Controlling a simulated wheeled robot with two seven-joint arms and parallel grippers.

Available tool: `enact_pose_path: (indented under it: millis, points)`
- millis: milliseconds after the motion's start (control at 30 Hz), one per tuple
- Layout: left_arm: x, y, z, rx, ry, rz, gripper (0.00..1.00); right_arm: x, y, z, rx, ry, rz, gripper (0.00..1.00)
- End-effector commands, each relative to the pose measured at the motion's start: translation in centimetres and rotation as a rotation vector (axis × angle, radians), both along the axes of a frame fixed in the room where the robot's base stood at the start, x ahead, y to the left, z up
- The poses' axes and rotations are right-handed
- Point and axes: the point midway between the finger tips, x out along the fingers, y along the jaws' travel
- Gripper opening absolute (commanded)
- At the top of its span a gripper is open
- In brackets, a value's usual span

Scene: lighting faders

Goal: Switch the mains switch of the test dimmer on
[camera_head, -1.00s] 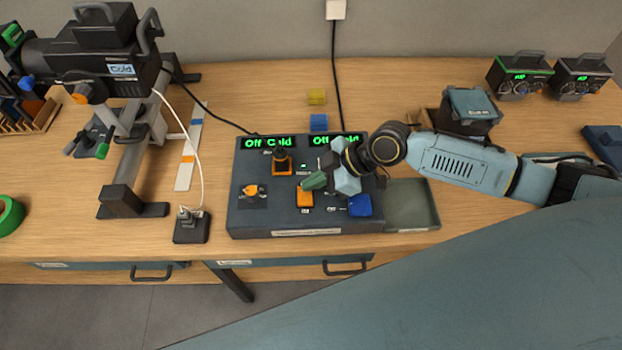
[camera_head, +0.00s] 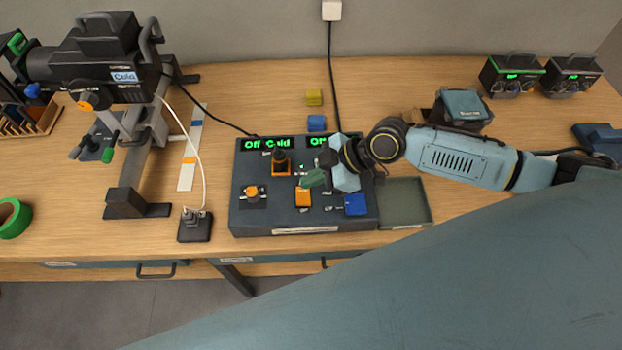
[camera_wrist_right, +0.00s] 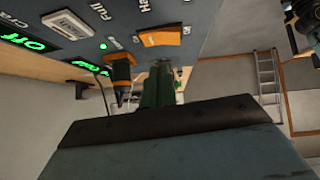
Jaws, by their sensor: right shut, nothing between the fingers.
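A dark control box (camera_head: 275,219), likely the test dimmer, stands near the table's front edge. Its visible green display reads "Off Cold" (camera_head: 267,144); a second is partly hidden behind my right gripper. On its top are an orange-and-black fader (camera_head: 280,162), an orange knob (camera_head: 252,193), an orange block-like control (camera_head: 303,197) and a blue one (camera_head: 355,205). I cannot tell which is the mains switch. My right gripper (camera_head: 313,178) is shut and empty, its green fingertips over the box beside the orange control. In the right wrist view the panel (camera_wrist_right: 195,22) is close to the fingers. My left gripper is not in view.
An open grey tray (camera_head: 405,203) adjoins the box's right side. A lamp (camera_head: 105,60) on a stand is at left, its white cable running to a small black socket box (camera_head: 195,226). Yellow (camera_head: 314,97) and blue (camera_head: 317,122) blocks lie behind the box.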

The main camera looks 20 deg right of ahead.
Motion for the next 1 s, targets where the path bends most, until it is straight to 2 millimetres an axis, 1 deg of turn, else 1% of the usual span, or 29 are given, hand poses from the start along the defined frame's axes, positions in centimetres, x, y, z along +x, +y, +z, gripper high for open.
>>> enact_pose_path:
  millis: [33, 67, 100, 200, 333, 500, 700, 1000]
  points:
    - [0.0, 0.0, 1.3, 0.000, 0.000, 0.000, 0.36, 0.1, -0.1, 1.5, 0.000, -0.001, -0.001, 0.00]
    - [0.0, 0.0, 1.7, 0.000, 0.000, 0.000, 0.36, 0.1, -0.1, 2.1, 0.000, -0.001, -0.001, 0.00]
    - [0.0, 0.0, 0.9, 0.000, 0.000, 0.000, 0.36, 0.0, -1.2, 2.2, -0.005, -0.003, -0.004, 0.00]
    - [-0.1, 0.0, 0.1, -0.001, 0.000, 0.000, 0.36, -0.4, -2.8, 3.5, -0.006, -0.002, -0.002, 0.00]
    - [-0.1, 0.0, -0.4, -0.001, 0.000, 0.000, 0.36, -0.8, -4.7, 5.3, -0.005, -0.001, -0.003, 0.00]
    - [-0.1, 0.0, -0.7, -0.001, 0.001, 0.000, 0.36, -1.2, -6.3, 7.2, -0.002, 0.001, -0.003, 0.00]
    - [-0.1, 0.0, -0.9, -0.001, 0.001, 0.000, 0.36, -1.4, -7.1, 8.1, -0.002, 0.000, -0.002, 0.00]
    - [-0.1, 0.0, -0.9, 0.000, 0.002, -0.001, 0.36, -1.4, -7.1, 8.2, -0.001, 0.001, -0.002, 0.00]
